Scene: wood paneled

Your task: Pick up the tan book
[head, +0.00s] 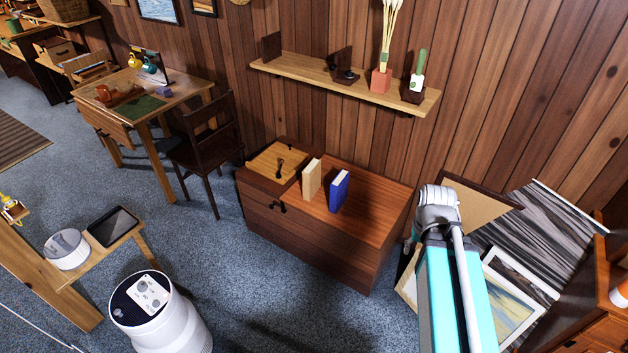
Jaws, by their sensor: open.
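The tan book (311,180) stands upright on top of the reddish-brown wooden cabinet (370,205). A blue book (339,191) stands upright just to its right, with a small gap between them. My arm rises at the lower right of the head view, right of the cabinet.
A lighter wooden box or lid (278,160) lies left of the books. A wall shelf (345,85) with vases and bookends hangs above. A dark chair (207,150) stands left of the cabinet. Framed pictures (515,300) lean at the right. Carpet in front is open.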

